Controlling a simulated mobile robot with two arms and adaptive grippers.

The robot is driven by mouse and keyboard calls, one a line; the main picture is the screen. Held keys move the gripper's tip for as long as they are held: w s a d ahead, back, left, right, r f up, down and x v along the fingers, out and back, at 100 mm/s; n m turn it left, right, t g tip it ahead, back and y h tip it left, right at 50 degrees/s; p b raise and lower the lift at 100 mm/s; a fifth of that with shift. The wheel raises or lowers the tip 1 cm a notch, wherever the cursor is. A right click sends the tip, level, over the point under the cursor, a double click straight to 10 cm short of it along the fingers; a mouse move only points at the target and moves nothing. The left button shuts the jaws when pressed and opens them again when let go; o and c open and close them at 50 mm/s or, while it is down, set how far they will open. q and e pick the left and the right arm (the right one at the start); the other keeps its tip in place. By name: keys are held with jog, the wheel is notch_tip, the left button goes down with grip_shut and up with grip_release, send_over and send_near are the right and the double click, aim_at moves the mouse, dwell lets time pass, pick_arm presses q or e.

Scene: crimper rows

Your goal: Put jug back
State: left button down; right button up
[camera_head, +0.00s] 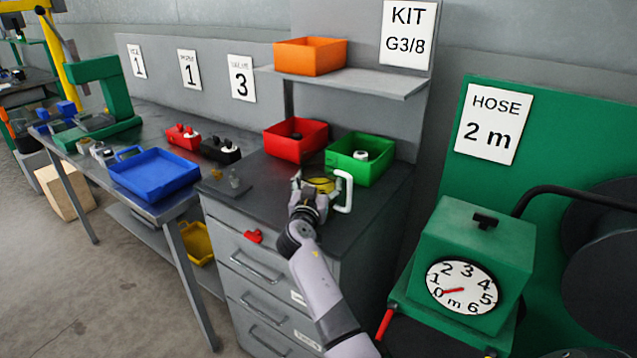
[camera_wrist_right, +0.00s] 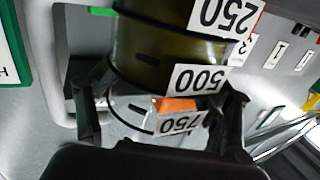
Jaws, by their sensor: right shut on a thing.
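The jug (camera_head: 322,184) is at the cabinet top's right side in the head view, with a white handle (camera_head: 346,192) on its right. My right gripper (camera_head: 308,190) is shut on the jug. In the right wrist view the jug (camera_wrist_right: 155,45) fills the space between the fingers (camera_wrist_right: 165,108). That view is upside down, with labels 250, 500 and 750 and dark liquid up to about 500. The jug looks upright. My arm hides its lower part, and I cannot tell whether it touches the top. My left gripper is not in view.
A red bin (camera_head: 296,139) and a green bin (camera_head: 361,159) stand just behind the jug. An orange bin (camera_head: 310,56) is on the shelf (camera_head: 385,83) above. A blue tray (camera_head: 153,177) is on the bench to the left. A green hose machine (camera_head: 470,255) stands at the right.

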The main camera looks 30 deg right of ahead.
jog(key=shift+f, duration=0.1)
jog(key=o, duration=1.4)
jog(key=shift+r, duration=0.2)
jog(key=b+v, duration=0.1)
jog(key=v, duration=1.1)
